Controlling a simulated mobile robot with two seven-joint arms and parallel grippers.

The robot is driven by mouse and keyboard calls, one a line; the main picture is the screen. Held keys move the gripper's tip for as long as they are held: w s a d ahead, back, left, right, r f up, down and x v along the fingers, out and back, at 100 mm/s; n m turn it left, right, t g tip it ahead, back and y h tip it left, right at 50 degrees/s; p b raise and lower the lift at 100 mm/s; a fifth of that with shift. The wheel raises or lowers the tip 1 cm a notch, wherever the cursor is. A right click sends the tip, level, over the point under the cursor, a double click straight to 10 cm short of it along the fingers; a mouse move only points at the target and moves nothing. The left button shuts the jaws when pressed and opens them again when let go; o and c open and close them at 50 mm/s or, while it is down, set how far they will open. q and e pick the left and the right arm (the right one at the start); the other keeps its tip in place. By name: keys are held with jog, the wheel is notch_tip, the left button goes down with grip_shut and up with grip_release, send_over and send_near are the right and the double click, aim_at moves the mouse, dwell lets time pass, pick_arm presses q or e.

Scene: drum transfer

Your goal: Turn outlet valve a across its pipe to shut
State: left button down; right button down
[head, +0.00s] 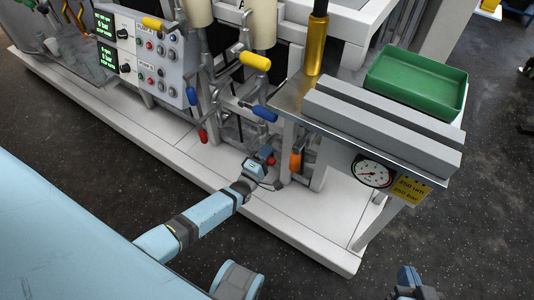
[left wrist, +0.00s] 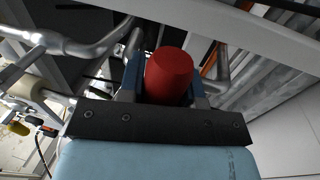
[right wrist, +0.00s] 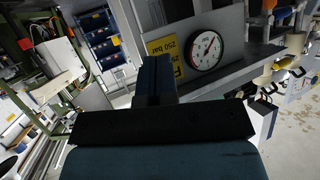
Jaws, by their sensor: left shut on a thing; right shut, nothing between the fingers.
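My left gripper (head: 262,163) is low at the front of the skid, shut on a red valve handle (head: 268,152). In the left wrist view the thick red handle (left wrist: 169,75) sits between the fingers (left wrist: 165,88). Its stem and the pipe behind it are mostly hidden, so I cannot tell its angle to the pipe. Another red handle (head: 203,135) hangs downward further left. No label shows which is outlet valve a. My right gripper (head: 407,278) is shut and empty, in the air at the lower right; its closed fingers (right wrist: 154,78) show in the right wrist view.
An orange handle (head: 295,160) hangs just right of my left gripper. Blue (head: 264,113) and yellow (head: 255,61) handles are above it. A metal bench with a green tray (head: 417,80) and a pressure gauge (head: 372,172) stands to the right. Dark floor lies clear in front.

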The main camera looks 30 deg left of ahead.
pick_arm(q)
jog(key=shift+r, duration=0.1)
pick_arm(e)
jog(key=shift+s, duration=0.1)
pick_arm(q)
jog(key=c, duration=0.8)
grip_release()
jog(key=shift+c, duration=0.2)
jog(key=shift+o, duration=0.2)
pick_arm(e)
jog(key=shift+r, duration=0.1)
jog(key=shift+w, duration=0.2)
pick_arm(q)
jog(key=shift+s, duration=0.1)
jog(key=p+v, duration=0.1)
jog(key=v, duration=1.2)
jog(key=shift+s+p, duration=0.3)
jog(key=shift+p, duration=0.05)
pick_arm(e)
jog(key=shift+s+d+f+g, duration=0.4)
jog(key=shift+d+f, duration=0.05)
jog(key=shift+f, duration=0.2)
